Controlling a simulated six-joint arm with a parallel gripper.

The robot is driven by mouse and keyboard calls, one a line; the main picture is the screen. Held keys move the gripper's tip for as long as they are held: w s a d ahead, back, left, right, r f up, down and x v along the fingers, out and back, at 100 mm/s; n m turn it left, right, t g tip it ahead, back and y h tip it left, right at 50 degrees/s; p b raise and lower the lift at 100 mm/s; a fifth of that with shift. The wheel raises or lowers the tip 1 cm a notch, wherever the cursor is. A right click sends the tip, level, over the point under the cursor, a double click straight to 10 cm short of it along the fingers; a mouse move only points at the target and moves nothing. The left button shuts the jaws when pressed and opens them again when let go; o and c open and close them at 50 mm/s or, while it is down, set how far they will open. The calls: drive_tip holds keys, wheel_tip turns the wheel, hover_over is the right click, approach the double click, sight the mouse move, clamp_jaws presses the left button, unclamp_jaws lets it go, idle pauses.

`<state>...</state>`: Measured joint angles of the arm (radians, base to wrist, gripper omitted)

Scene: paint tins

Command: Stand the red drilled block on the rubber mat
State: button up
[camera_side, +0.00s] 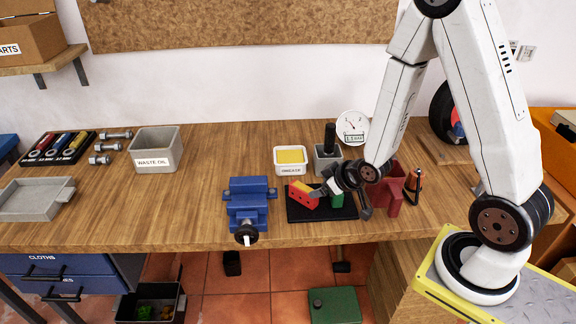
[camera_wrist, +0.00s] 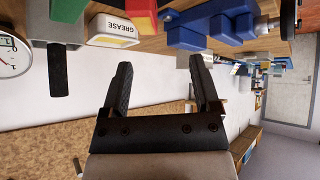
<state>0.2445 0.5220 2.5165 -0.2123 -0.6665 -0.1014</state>
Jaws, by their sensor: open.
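The red drilled block (camera_side: 304,198) is on the black rubber mat (camera_side: 322,217) near the front of the bench. It looks slanted, with small holes in its face and a yellow patch along its top. Part of it shows at the top edge of the wrist view (camera_wrist: 140,8). A green block (camera_side: 337,200) is beside it on the mat. My gripper (camera_side: 343,203) is over the mat, close to the green block and right of the red one. Its jaws (camera_wrist: 160,65) are apart with nothing between them. My gripper partly hides the mat and green block.
A blue vice (camera_side: 248,203) stands left of the mat. Behind are a grease tin (camera_side: 290,161), a grey pot (camera_side: 325,157) with a black handle, and a dial gauge (camera_side: 352,127). A red holder (camera_side: 394,188) stands right.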

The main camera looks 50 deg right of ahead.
drive_tip(key=s+a+r+g, duration=0.6)
drive_tip(key=s+r, duration=0.2)
drive_tip(key=shift+a+m, duration=0.35)
drive_tip(key=shift+m, duration=0.05)
drive_tip(key=shift+f, duration=0.1)
idle(0.9)
